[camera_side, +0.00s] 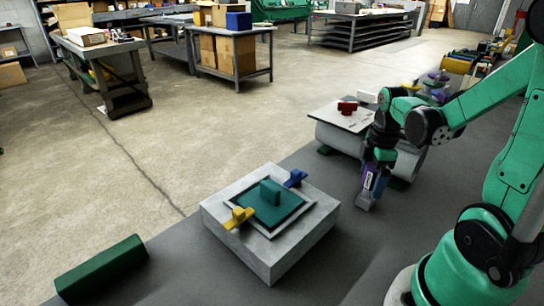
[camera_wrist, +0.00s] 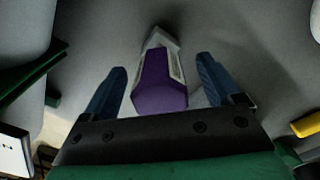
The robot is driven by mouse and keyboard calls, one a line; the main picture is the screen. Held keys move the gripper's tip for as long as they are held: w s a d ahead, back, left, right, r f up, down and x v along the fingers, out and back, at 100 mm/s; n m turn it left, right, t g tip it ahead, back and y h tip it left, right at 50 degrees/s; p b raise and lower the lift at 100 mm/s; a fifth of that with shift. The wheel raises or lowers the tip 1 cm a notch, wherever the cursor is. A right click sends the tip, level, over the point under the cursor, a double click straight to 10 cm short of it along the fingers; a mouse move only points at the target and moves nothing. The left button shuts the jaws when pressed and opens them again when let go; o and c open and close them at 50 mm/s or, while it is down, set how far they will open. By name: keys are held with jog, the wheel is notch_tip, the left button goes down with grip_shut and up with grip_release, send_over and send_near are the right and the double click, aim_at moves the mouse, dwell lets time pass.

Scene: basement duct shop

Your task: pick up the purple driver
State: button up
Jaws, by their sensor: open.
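The purple driver (camera_wrist: 160,96) lies between my gripper's two blue fingers in the wrist view, its purple end toward the camera and a pale grey end beyond. In the side view my gripper (camera_side: 377,172) points down at the grey bench. The driver (camera_side: 368,182) shows there partly hidden by the fingers, its grey end low near the bench surface. I cannot tell whether any finger touches it.
A grey block (camera_side: 270,256) with a teal plate (camera_side: 262,207), a yellow clamp (camera_side: 238,218) and a blue clamp (camera_side: 295,178) stands left of my gripper. A grey duct (camera_side: 345,140) bearing a board with a red knob (camera_side: 347,107) is close behind. A green bar (camera_side: 102,268) lies front left.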

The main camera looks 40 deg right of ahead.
grip_shut()
dwell(0.3)
notch_tip(320, 180, up, 20)
dwell(0.6)
